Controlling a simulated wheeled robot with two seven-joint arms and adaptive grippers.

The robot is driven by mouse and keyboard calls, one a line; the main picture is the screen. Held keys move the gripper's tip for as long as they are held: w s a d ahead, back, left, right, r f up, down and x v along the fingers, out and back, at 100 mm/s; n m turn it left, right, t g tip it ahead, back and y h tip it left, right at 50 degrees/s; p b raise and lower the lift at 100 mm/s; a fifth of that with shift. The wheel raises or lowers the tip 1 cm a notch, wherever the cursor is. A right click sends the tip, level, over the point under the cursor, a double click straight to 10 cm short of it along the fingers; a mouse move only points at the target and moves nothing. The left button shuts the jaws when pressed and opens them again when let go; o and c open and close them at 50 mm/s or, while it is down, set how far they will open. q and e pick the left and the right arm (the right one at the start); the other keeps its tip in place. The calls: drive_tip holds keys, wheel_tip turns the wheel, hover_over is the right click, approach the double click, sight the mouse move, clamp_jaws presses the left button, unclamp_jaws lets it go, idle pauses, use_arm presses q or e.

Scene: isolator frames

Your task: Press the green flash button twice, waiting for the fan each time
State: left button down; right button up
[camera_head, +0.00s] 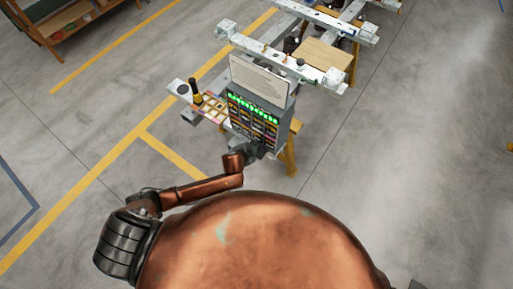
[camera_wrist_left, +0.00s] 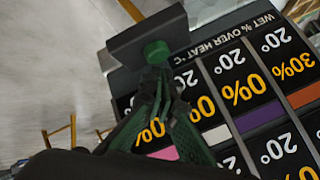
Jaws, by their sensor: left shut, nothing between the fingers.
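The green button (camera_wrist_left: 156,48) shows in the left wrist view, on the underside of a dark grey housing at the edge of a control panel (camera_wrist_left: 240,90). My left gripper (camera_wrist_left: 156,78) is shut and empty, its fingertips right at the button. I cannot tell whether they touch it or whether it is pressed in. In the head view the panel (camera_head: 252,118) stands upright with rows of readouts and green lit marks along its upper part. My left gripper (camera_head: 254,150) is at the panel's lower front, and the button is hidden there. I cannot make out a fan. My right gripper is not in view.
A pale board (camera_head: 259,82) stands behind the panel on a metal frame (camera_head: 285,62). A small side tray (camera_head: 212,108) with a dark-and-yellow upright object (camera_head: 196,92) is left of the panel. Open floor lies to the right; a wooden shelf (camera_head: 70,18) is far left.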

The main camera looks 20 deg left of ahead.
use_arm(q)
drive_tip(key=shift+f, duration=0.1)
drive_tip(key=shift+f, duration=0.35)
drive_tip(key=shift+f+b, duration=0.35)
idle(0.7)
drive_tip(key=shift+r, duration=0.1)
drive_tip(key=shift+r+p, duration=0.75)
drive_tip(key=shift+p, duration=0.2)
